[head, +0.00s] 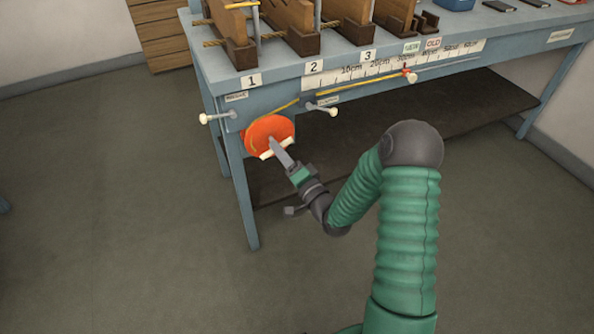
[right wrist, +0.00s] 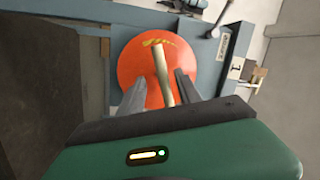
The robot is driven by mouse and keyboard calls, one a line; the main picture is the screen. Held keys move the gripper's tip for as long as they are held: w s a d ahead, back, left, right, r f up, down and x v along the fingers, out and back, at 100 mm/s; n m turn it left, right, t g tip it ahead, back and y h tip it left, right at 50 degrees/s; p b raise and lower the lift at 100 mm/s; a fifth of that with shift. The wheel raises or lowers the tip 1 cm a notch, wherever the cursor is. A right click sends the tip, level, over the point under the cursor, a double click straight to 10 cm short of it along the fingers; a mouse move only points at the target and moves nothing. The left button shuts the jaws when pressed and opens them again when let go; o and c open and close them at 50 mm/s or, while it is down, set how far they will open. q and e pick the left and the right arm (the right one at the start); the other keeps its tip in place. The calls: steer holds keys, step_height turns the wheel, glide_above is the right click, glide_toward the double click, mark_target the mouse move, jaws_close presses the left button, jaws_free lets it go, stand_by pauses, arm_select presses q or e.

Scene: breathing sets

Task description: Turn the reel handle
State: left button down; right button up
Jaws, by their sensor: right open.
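The orange reel (head: 268,133) is mounted on the front of the blue-grey bench near its left leg. Its pale handle (head: 278,147) sticks out toward my right gripper (head: 272,142). In the right wrist view the orange reel (right wrist: 140,70) fills the middle, and the pale handle (right wrist: 162,72) runs between the two fingers of my right gripper (right wrist: 157,88). The fingers are apart, one on each side of the handle, so the gripper is open around it. I cannot tell whether either finger touches the handle. My left gripper is not in view.
The bench (head: 225,75) carries wooden stands (head: 290,30) and a numbered scale (head: 400,65). White-tipped levers (head: 325,109) stick out nearby. The floor at left is clear.

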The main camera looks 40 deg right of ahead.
steer(key=s+f+p, duration=0.2)
steer(key=s, duration=1.2)
steer(key=shift+s+a, duration=0.35)
steer(key=shift+s, duration=0.05)
steer(key=w+a+f+n+g+y, duration=0.1)
steer(key=w+a+f+n+g, duration=0.45)
steer(key=f+n+g, duration=0.35)
steer(key=s+a+r+n+g+p, duration=0.1)
steer(key=s+a+r+n+g, duration=0.25)
steer(key=s+a, duration=0.3)
steer(key=s+a+r+n+g, duration=0.2)
steer(key=s+a+r+g, duration=0.1)
steer(key=s+a+g, duration=0.3)
step_height(320, 180, up, 28)
steer(key=d+t+p, duration=0.1)
steer(key=p, duration=2.8)
steer(key=shift+d, duration=0.4)
